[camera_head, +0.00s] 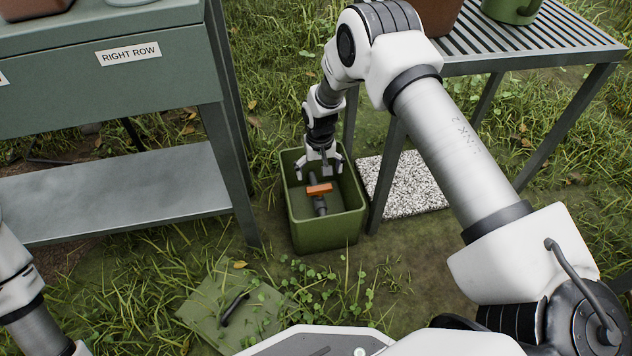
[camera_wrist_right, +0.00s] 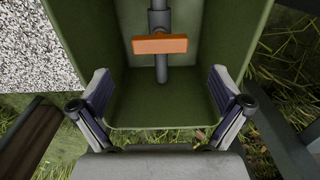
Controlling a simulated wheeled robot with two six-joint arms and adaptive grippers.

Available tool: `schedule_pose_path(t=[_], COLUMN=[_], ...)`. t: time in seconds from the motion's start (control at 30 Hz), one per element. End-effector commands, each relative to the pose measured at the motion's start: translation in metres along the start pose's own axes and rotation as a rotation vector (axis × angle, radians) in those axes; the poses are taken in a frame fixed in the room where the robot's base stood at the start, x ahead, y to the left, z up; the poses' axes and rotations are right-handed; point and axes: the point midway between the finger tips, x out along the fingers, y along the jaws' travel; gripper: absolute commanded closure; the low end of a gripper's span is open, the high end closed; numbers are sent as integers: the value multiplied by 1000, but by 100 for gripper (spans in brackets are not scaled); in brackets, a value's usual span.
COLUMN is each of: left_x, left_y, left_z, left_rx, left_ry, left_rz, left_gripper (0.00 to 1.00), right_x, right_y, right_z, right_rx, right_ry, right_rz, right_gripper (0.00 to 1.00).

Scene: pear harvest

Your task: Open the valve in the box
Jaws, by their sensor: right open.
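The open green box (camera_head: 327,232) stands on the ground between the two tables. Inside it is a valve with an orange bar handle (camera_head: 319,189) on a dark grey pipe (camera_head: 320,206). The handle lies across the pipe; it also shows in the right wrist view (camera_wrist_right: 160,45). My right gripper (camera_head: 320,172) points down into the box mouth, close above the handle. Its fingers (camera_wrist_right: 162,98) are spread apart and empty, with the handle beyond them. My left arm shows only at the left edge, and its gripper is out of the picture.
A green lid (camera_head: 232,306) with a dark handle lies on the grass in front of the box. A green cabinet marked RIGHT ROW (camera_head: 110,85) with a lower shelf stands left. A slatted table (camera_head: 520,40) stands right, with a speckled slab (camera_head: 405,185) beside its leg.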

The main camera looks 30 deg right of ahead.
Motion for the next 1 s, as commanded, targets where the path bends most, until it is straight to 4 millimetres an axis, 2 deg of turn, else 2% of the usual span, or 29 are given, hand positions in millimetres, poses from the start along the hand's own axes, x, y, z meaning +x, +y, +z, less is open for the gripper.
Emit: schedule_pose_path(t=[0.03,0.23,0.37,0.57,0.63,0.73,0.77,1.0], left_x=[11,36,42,39,39,40,40,39], left_y=[0,-1,-1,-1,-1,-1,-1,-1], left_z=[0,-2,-5,-6,-6,-6,-6,-6], left_rx=[-1,-4,0,1,1,1,1,0], left_ry=[1,7,15,17,17,17,17,16], left_rz=[0,-1,-2,-2,-2,-2,-2,-2], left_gripper=[60,60,60,60,60,60,60,60], right_x=[16,56,65,64,64,64,64,64], right_y=[0,0,0,0,0,0,0,0], right_z=[1,0,0,0,0,0,0,0], right_rx=[0,0,0,0,0,0,0,-5], right_ry=[-2,0,1,1,1,0,0,0], right_rz=[1,0,-1,-1,0,0,0,0], right_gripper=[0,0,0,0,18,53,56,56])
